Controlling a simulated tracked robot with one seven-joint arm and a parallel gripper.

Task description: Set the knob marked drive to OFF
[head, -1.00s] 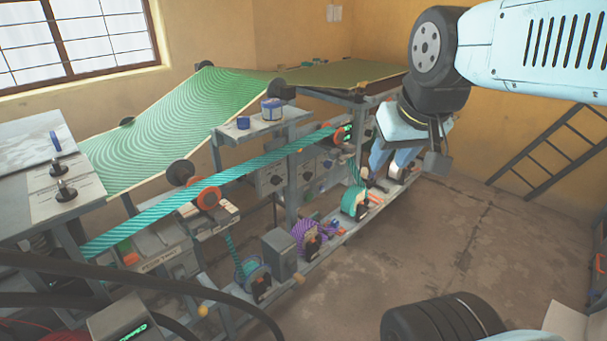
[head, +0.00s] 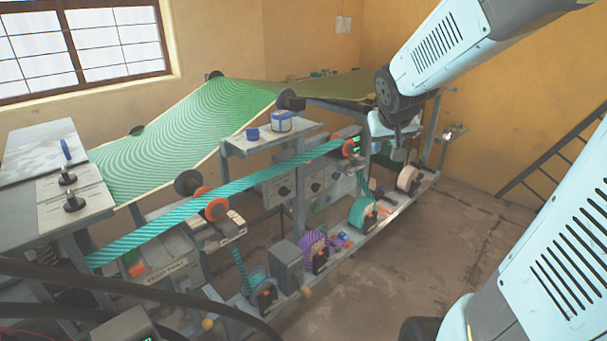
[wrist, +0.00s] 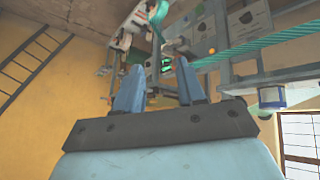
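I cannot read which knob is marked drive. Dark knobs sit on grey panels under the press shelf, one at the left (head: 284,190), one in the middle (head: 316,187). Two more dark knobs stand on the console at the left, one behind (head: 67,178) and one in front (head: 74,201). In the wrist view a dark knob (wrist: 247,18) shows on a pale panel at the top. My gripper (wrist: 158,66) is open, its two blue fingers apart with nothing between them. In the head view it is at the far right end of the press, partly hidden by my wrist.
A teal striped web (head: 150,225) runs along the press, with a green sheet (head: 190,125) above. Several reels, including a teal one (head: 362,212), line the lower rail. A small shelf (head: 262,141) carries a blue-and-white pot (head: 281,121). Floor is clear at the right front; a ladder (head: 560,150) leans there.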

